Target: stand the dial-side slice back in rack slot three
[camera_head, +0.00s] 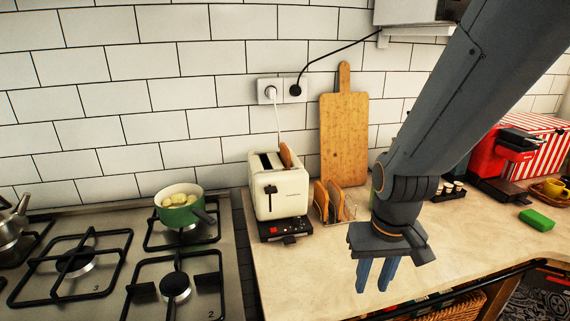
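A cream toaster (279,192) stands on the counter beside the stove. One bread slice (286,156) pokes up out of its right slot. The other slot looks empty from here. A small wire toast rack (347,208) stands just right of the toaster, with brown slices (327,200) upright in its left part. My gripper (374,276) hangs over the counter, to the front right of the rack, blue fingers pointing down. The fingers are apart with nothing seen between them.
A wooden cutting board (344,135) leans on the tiled wall behind the rack. A green pot (180,208) sits on the stove (90,268) at left. A red machine (500,165) and a green sponge (536,220) are at right. The front counter (300,275) is clear.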

